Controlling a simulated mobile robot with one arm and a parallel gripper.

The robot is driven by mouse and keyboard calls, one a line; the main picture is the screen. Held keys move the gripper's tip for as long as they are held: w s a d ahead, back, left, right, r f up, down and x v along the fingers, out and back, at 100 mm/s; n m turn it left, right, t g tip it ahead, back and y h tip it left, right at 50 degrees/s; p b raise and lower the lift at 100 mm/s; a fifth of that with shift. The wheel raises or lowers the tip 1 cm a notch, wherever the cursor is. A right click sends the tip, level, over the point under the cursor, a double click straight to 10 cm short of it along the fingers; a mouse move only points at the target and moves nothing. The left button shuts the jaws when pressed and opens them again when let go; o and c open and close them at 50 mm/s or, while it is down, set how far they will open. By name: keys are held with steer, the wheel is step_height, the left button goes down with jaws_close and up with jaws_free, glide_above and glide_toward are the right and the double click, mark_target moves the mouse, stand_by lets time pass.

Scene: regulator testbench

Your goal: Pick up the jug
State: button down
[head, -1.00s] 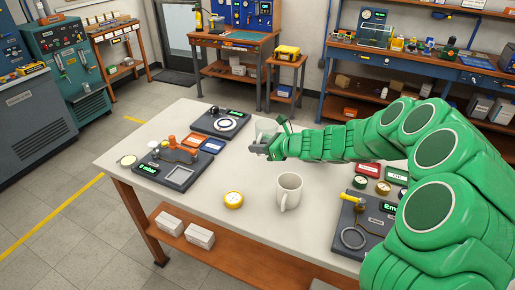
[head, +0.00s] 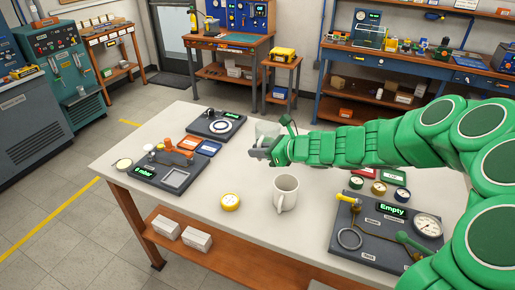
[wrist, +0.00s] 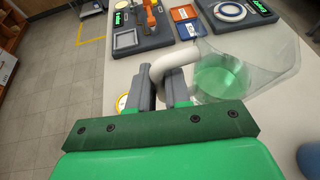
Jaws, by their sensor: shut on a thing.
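The jug is a clear vessel with a pale curved handle. In the head view the jug (head: 267,130) shows at the far part of the table, partly hidden by my gripper (head: 262,152). In the wrist view the jug (wrist: 258,68) is tilted in the picture, with green-tinted contents or base inside. My gripper (wrist: 163,92) is shut on the jug's handle (wrist: 172,64), one finger on each side of it. I cannot tell whether the jug's base touches the table.
A white mug (head: 285,193) and a yellow gauge (head: 231,202) stand nearer on the table. Small trays (head: 209,148) lie by the left panel.

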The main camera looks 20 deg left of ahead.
steer(key=shift+s+d+r, duration=0.45)
steer(key=shift+s+d, duration=0.15)
steer(key=shift+s, duration=0.15)
steer(key=shift+s+d+r, duration=0.4)
steer(key=shift+s+d, duration=0.15)
steer(key=shift+s, duration=0.15)
